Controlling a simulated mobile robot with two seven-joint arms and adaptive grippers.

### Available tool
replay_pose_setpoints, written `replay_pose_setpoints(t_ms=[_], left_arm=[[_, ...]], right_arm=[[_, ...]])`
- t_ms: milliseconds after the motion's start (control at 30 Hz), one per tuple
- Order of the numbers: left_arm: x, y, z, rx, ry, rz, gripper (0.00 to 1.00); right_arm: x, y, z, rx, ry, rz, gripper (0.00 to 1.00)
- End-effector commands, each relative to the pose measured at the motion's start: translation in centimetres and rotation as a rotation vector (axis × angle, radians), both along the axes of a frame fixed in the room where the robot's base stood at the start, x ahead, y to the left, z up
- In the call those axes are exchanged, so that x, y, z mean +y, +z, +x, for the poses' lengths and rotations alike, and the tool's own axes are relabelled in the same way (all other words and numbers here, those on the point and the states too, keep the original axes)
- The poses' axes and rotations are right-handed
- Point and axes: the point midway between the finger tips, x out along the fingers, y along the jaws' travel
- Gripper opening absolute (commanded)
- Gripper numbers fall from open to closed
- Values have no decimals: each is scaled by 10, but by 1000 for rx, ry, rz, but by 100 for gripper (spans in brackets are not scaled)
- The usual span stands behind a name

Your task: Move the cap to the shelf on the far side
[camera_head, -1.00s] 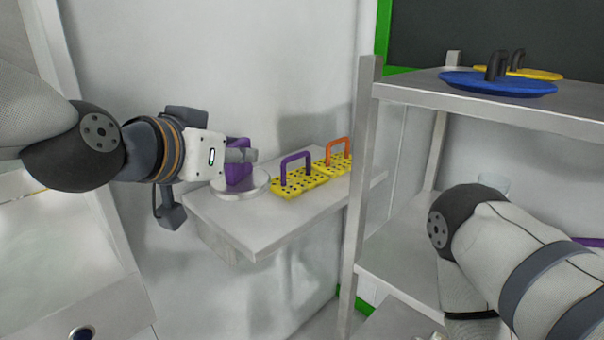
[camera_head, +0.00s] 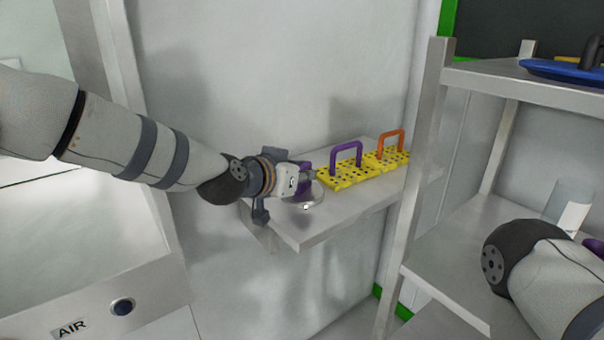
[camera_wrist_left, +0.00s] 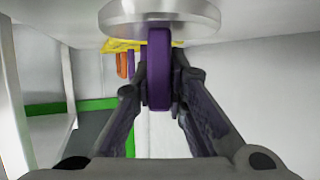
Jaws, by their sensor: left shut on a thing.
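The cap is a round silver disc (camera_head: 312,197) with an upright purple handle, at the left end of the pale wall shelf (camera_head: 345,210). My left gripper (camera_head: 303,178) is at the handle, shut on it. In the left wrist view the purple handle (camera_wrist_left: 159,70) stands between the two fingers, with the disc (camera_wrist_left: 160,14) beyond at the top. Whether the disc touches the shelf or hangs just above it, I cannot tell. My right gripper is out of view; only part of the right arm shows.
Two yellow perforated plates, one with a purple handle (camera_head: 346,148) and one with an orange handle (camera_head: 391,135), stand right of the cap. A metal rack (camera_head: 430,150) at right holds a blue lid (camera_head: 560,71) on top and a clear cylinder (camera_head: 568,200) lower down.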

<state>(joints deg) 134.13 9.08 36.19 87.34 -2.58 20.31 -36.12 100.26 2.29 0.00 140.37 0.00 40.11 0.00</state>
Motion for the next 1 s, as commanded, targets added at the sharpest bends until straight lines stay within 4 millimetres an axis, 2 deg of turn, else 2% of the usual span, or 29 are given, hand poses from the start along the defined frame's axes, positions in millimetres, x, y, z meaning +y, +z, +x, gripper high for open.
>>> replay_pose_setpoints(t_ms=[267,300,367,400,733,867,1000], left_arm=[[0,-1,0,-2,-1,1,0],[0,-2,-1,-1,-1,2,18],[0,-1,-1,-1,-1,2,31],[0,-1,-1,-1,-1,2,33],[0,5,-1,-3,-1,1,33],[12,18,-19,-8,0,2,33],[29,36,-47,-16,-1,1,33]], right_arm=[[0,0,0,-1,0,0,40],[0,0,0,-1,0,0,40],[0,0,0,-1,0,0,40],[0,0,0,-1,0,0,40],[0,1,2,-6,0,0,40],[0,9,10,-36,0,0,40],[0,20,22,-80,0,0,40]])
